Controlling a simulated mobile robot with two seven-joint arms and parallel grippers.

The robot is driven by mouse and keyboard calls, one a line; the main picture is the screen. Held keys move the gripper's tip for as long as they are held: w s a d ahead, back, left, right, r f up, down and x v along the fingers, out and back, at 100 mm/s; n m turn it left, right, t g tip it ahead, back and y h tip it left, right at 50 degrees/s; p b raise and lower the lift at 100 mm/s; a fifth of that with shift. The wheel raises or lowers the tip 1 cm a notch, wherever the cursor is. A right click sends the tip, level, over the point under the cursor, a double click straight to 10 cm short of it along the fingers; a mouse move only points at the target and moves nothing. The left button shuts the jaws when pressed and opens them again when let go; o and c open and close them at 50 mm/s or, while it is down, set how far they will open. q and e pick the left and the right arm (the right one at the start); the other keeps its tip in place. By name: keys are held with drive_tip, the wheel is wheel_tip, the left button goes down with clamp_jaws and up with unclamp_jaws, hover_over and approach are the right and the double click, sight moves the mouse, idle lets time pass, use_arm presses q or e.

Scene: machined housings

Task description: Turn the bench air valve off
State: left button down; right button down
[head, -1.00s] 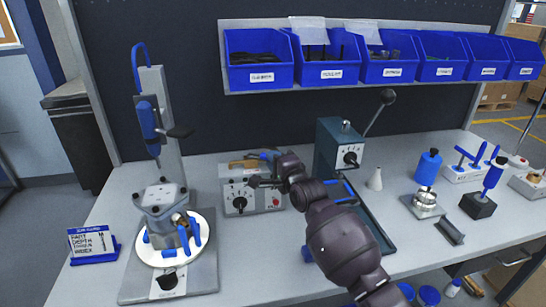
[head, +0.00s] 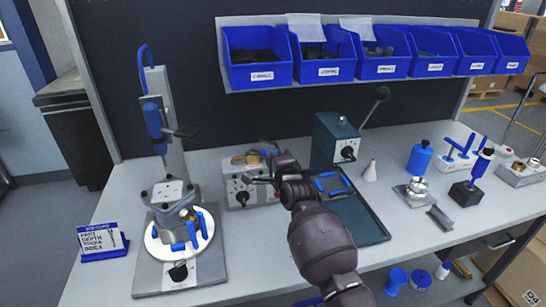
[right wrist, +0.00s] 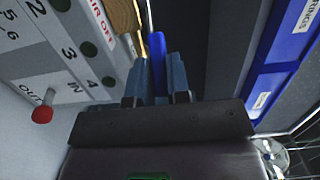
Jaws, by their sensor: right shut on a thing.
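A grey control box (head: 238,196) with a dark knob and a red button stands at the back of the bench. In the right wrist view, its panel (right wrist: 72,50) fills the left side, with numbers, dark green dots and the words "OFF", "OUT" and "IN". A red-tipped stick (right wrist: 42,114) sticks out from it. My right gripper (right wrist: 156,75) is shut on a narrow blue bar, seemingly the valve handle (right wrist: 157,52), beside the panel. My left gripper is out of view.
A blue-handled press (head: 165,150) with a round white fixture stands left. A teal lever machine (head: 335,143) and dark tray (head: 362,225) are right of my arm. Blue bins (head: 325,71) hang above. Small tools stand at the right end of the bench.

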drive_tip(key=shift+f, duration=0.1)
drive_tip(key=c, duration=1.1)
unclamp_jaws()
drive_tip(key=v, duration=1.1)
drive_tip(key=shift+o, duration=0.4)
